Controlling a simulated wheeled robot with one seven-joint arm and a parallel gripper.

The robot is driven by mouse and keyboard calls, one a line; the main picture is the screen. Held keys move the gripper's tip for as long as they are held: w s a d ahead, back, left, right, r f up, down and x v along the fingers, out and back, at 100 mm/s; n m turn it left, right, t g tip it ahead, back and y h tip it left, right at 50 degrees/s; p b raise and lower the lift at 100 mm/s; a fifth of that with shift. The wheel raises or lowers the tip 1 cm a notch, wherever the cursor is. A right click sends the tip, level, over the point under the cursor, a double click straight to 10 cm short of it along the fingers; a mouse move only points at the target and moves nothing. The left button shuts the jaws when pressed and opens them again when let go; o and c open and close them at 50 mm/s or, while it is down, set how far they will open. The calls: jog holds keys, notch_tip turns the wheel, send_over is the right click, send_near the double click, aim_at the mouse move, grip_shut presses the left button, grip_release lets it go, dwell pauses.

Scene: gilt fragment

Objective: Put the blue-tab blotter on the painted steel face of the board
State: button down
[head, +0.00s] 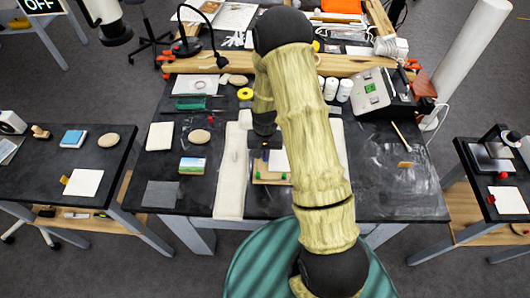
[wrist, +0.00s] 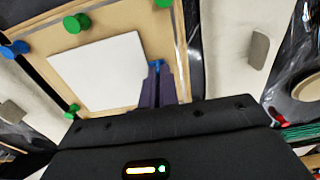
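The blue-tab blotter (wrist: 98,70) is a white square in the wrist view, over the tan face of the board (wrist: 118,20). Its blue tab (wrist: 155,65) shows at the tips of my gripper (wrist: 157,82), whose dark fingers are close together on it. I cannot tell whether the blotter touches the board or is just above it. In the head view, my gripper (head: 265,150) is over the board (head: 262,181) on the middle table. The white blotter (head: 279,161) shows partly there; my arm hides the rest. I cannot tell which face is painted steel.
Green knobs (wrist: 77,23) and a blue knob (wrist: 15,48) stand around the board. A yellow-tab white square (head: 84,183) lies on the left table, a red-tab one (head: 508,201) on the right table. A lamp (head: 188,46) and a grey device (head: 371,92) stand behind.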

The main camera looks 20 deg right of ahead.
jog(key=c, duration=2.1)
grip_release()
jog(key=o, duration=0.5)
jog(key=shift+r, duration=0.1)
notch_tip(320, 180, up, 17)
jog(key=b, duration=0.2)
jog(key=shift+r+b, duration=0.1)
jog(key=shift+b, duration=0.2)
